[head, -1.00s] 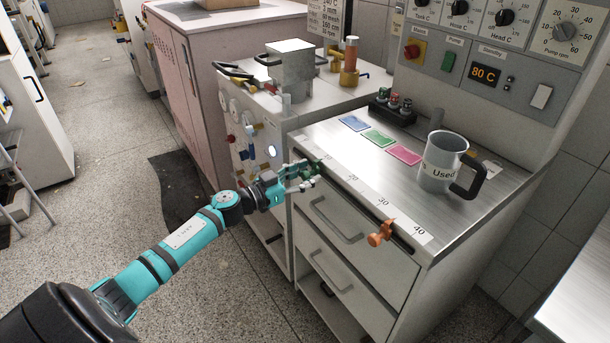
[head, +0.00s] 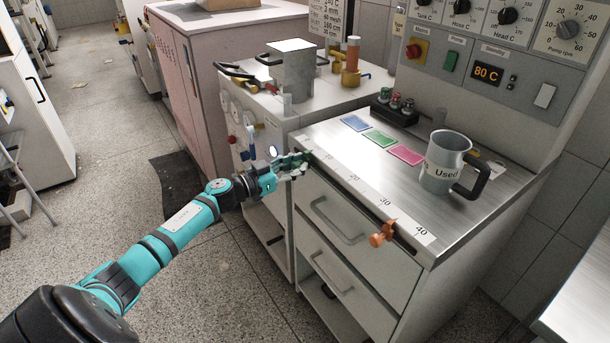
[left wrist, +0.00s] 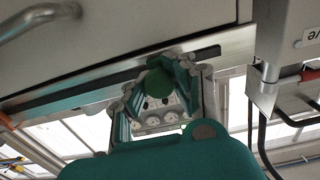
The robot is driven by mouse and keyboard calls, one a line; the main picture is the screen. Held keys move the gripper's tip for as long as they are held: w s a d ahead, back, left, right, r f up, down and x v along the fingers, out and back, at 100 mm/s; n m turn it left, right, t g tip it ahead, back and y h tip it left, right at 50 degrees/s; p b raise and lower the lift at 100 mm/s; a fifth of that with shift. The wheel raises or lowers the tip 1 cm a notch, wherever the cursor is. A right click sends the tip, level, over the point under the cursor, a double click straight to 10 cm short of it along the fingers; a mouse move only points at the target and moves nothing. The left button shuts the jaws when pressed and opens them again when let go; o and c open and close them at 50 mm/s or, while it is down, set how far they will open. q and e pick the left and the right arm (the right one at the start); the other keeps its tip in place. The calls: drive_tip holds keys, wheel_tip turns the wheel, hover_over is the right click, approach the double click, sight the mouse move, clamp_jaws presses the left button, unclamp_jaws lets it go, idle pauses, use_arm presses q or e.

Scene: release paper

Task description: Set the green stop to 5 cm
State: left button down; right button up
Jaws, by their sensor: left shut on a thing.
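My left gripper (head: 291,166) is at the left end of the counter's front edge, shut on the green stop (head: 307,155). In the left wrist view the green stop (left wrist: 160,82) shows as a round green knob between the fingers of the gripper (left wrist: 163,88). The stop sits on the front rail by the low end of the ruler (head: 370,194), left of the 10 mark, which is partly washed out by glare. Its exact reading cannot be told. An orange stop (head: 382,233) is on the same rail between 30 and 40. My right gripper is not in view.
Blue, green and pink cards (head: 380,138) lie on the steel counter (head: 470,214). A metal mug marked "Used" (head: 444,162) stands at its right. Drawer handles (head: 338,222) stick out below the rail. A machine with a metal hopper (head: 292,68) stands to the left.

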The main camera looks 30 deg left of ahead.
use_arm(q)
drive_tip(key=shift+a+f, duration=0.1)
drive_tip(key=shift+a, duration=0.15)
drive_tip(key=c, duration=1.6)
unclamp_jaws()
drive_tip(key=o, duration=0.5)
drive_tip(key=shift+s+a, duration=0.15)
drive_tip(key=shift+s, duration=0.1)
drive_tip(key=shift+w, duration=0.1)
drive_tip(key=v, duration=1.2)
